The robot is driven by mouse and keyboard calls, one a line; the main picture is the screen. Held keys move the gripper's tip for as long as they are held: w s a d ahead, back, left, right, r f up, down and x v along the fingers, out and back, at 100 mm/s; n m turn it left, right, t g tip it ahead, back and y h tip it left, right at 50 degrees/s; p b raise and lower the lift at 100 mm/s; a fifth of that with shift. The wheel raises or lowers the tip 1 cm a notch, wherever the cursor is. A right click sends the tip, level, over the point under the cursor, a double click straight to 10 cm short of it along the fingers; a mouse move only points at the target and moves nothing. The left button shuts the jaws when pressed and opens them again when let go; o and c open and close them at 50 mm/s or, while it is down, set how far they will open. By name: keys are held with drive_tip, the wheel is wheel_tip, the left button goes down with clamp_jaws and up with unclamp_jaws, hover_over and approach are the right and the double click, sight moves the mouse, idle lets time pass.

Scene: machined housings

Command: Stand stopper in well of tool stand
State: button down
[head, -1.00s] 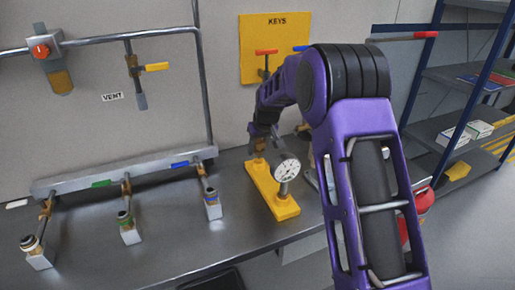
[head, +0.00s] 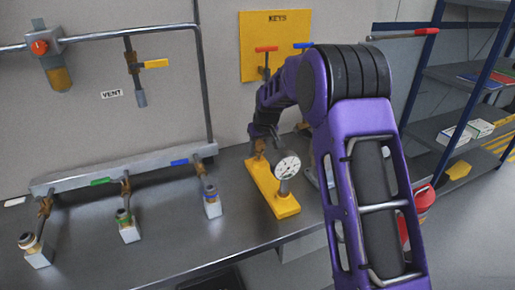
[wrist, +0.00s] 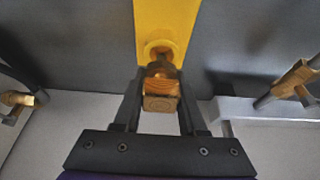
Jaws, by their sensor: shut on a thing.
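The tool stand is a long yellow block (head: 282,205) on the bench in the head view, and its yellow surface fills the top middle of the wrist view (wrist: 166,18). My gripper (wrist: 159,98) is shut on the brass-coloured stopper (wrist: 160,103), with one dark finger on each side of its square end. In the head view my gripper (head: 259,146) is at the far end of the stand, partly hidden. The stopper's far end lines up with a round yellow collar (wrist: 160,48) on the stand. I cannot tell how deep it sits in the well.
A dial gauge (head: 287,165) stands on the stand's near end, close to my arm. Several valves with small blocks (head: 130,232) stand to the left along a grey rail (head: 100,178). A red container (head: 424,200) is at the right.

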drive_tip(key=shift+f, duration=0.3)
drive_tip(key=shift+c, duration=1.9)
unclamp_jaws()
drive_tip(key=shift+r, duration=0.1)
drive_tip(key=v, duration=1.7)
drive_tip(key=shift+s+r+p, duration=0.15)
drive_tip(key=shift+s+p, duration=0.05)
drive_tip(key=shift+p, duration=0.25)
